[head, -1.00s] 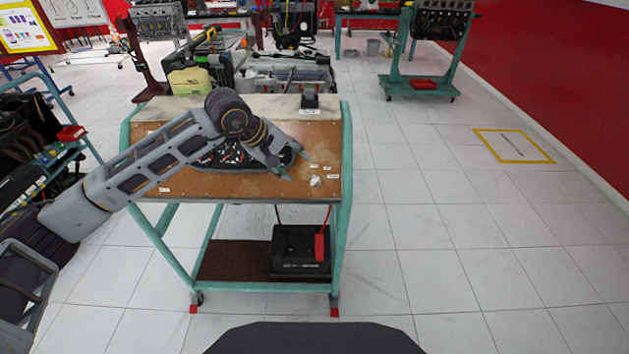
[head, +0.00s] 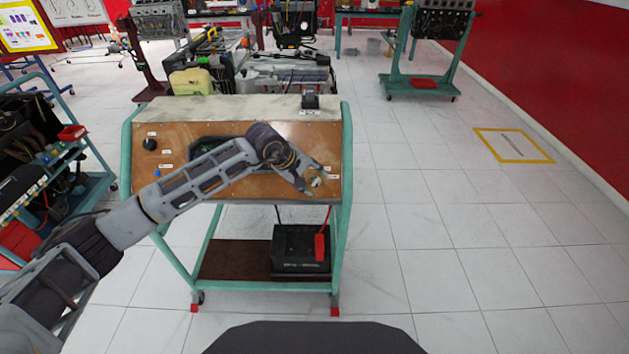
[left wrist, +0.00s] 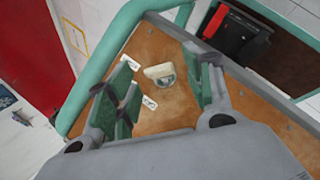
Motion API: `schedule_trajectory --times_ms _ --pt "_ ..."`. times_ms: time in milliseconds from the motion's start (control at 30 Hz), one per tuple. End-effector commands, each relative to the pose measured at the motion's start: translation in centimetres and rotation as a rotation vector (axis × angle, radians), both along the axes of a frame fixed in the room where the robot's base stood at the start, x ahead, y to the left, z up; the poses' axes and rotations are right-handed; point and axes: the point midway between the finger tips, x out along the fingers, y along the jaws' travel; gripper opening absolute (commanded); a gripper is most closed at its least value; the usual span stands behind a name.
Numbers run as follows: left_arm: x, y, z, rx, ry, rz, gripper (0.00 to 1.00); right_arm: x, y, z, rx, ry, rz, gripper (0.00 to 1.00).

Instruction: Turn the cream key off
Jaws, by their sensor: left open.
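The cream key (head: 316,182) sits at the lower right of the brown sloped panel (head: 220,131). In the left wrist view the cream key (left wrist: 158,71) stands on its small round switch, with white labels beside it. My left gripper (head: 316,184) is open at the panel. In the left wrist view its green-padded fingers (left wrist: 163,95) lie on either side of the key, apart from it. In the head view the fingers partly hide the key. My right gripper is not in view.
The panel is on a green wheeled stand (head: 346,150). A black battery (head: 293,252) with a red part (head: 320,247) sits on its lower shelf. A black knob (head: 150,144) and a blue button (head: 157,173) are on the panel's left. The floor to the right is clear.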

Motion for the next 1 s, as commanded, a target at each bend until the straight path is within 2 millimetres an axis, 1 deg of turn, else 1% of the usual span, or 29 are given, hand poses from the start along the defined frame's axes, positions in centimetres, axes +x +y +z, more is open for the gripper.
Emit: schedule_trajectory --times_ms 133,367,467,633,667,1000 --pt "0.5 -0.6 -1.2 -0.001 0.001 0.002 0.52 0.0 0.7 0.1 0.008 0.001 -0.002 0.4" --pt "0.8 -1.1 -1.9 0.0 0.0 0.001 0.52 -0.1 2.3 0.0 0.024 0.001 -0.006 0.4" --pt "0.9 -1.1 -2.0 0.0 0.0 0.001 0.52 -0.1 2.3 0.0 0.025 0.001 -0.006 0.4" --pt "0.9 -1.1 -2.0 0.0 0.0 0.001 0.52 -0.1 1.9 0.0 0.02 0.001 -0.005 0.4" --pt "0.9 -1.1 -2.0 0.0 0.0 0.001 0.49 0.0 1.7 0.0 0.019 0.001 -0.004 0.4" --pt "0.9 -1.0 -2.0 0.0 0.0 0.001 0.06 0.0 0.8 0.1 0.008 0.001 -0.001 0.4"
